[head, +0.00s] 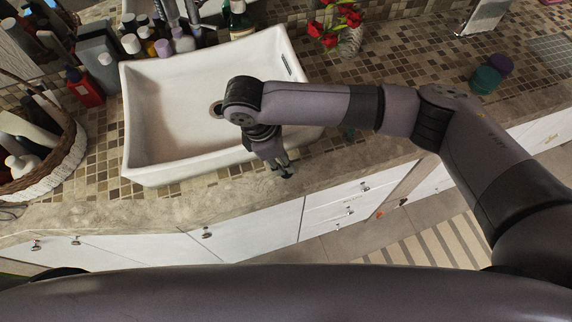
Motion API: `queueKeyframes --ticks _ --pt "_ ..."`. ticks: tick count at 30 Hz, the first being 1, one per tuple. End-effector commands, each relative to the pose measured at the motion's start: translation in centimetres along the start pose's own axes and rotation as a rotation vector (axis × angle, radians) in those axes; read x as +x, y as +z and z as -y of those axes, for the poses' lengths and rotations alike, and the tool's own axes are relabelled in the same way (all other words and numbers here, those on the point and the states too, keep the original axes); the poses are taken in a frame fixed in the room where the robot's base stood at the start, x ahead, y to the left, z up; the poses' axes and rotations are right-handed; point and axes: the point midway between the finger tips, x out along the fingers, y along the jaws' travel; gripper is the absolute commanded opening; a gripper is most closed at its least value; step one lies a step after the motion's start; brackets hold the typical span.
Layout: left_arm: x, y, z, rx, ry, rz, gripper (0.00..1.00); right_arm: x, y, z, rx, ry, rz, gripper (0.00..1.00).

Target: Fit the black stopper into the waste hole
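The white rectangular sink (160,130) sits on the tiled counter at the upper left of the head view. Its waste hole (215,108) shows as a dark ring on the basin floor, partly covered by my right wrist. My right arm reaches in from the right, over the sink. My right gripper (283,172) points down just outside the sink's front right corner, above the counter's front edge. Its fingers are small and dark, and I cannot tell whether they are apart or hold anything. I cannot make out the black stopper. My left gripper is out of view.
Several bottles (162,48) crowd behind the sink. A wicker basket (60,160) with bottles stands at the left. A vase of red flowers (350,38) and dark teal and purple containers (488,78) are at the right. White drawers (345,205) lie below the counter.

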Motion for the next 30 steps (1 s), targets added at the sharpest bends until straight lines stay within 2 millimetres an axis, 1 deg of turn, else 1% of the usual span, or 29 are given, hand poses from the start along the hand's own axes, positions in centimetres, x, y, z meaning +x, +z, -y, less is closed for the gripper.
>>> queueKeyframes --ticks 1,4,11,22,30 --pt "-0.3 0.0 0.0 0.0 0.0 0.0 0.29 0.6 0.1 0.0 0.001 -0.003 0.002 0.23" --pt "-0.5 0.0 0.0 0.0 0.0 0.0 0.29 1.4 0.1 0.0 0.0 -0.001 0.001 0.23" --pt "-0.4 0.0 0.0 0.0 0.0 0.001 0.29 1.8 0.0 0.0 0.0 0.001 0.0 0.23" --pt "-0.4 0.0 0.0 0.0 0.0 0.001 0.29 1.7 0.0 0.0 0.0 0.0 0.0 0.0" --pt "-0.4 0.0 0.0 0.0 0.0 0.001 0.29 1.7 0.0 0.0 0.0 0.001 0.0 0.0"
